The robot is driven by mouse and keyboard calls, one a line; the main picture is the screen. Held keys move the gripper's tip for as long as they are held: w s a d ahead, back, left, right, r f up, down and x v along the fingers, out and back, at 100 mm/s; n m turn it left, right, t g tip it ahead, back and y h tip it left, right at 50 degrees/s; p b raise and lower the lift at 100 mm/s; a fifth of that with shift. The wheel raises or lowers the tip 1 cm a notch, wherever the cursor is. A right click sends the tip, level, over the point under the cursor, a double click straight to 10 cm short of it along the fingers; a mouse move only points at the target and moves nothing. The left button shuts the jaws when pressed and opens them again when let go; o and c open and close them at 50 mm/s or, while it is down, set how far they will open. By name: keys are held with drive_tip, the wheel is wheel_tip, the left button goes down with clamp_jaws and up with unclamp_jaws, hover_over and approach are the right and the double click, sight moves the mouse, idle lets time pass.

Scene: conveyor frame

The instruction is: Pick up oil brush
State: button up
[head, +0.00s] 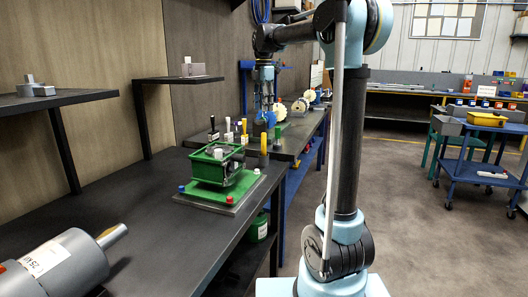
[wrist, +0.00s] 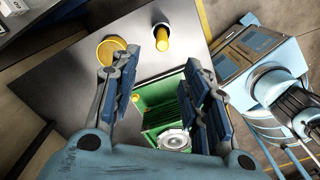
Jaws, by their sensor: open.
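I cannot tell for sure which thing is the oil brush. Several small upright handled items stand on the dark bench in the head view, among them a black one (head: 213,131) and a white one (head: 228,128). A yellow-topped upright piece (head: 263,149) stands at the right of the green fixture (head: 213,170). My gripper (head: 265,108) is above the bench behind the fixture. In the wrist view my gripper (wrist: 162,80) is open, with nothing between its blue-padded fingers. An upright yellow cylinder (wrist: 162,40) stands beyond the fingertips, apart from them.
A yellow round piece (wrist: 111,50) lies near the left finger, and a green box (wrist: 152,101) shows between the fingers. A grey motor (head: 62,262) lies at the front left. Two raised shelves (head: 60,98) are on the left. The bench front has clear surface (head: 165,232).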

hover_over(264, 143)
drive_tip(key=w, duration=0.2)
drive_tip(key=f, duration=1.1)
drive_tip(key=shift+s+a+f, duration=0.1)
drive_tip(key=shift+a+f, duration=0.1)
drive_tip(key=shift+f, duration=0.1)
drive_tip(key=shift+s+d+f, duration=0.1)
drive_tip(key=shift+s+f, duration=0.05)
drive_tip(key=shift+f, duration=1.3)
drive_tip(key=shift+s+d+f, duration=0.1)
drive_tip(key=shift+s+f, duration=0.05)
drive_tip(key=shift+f, duration=1.25)
clamp_jaws()
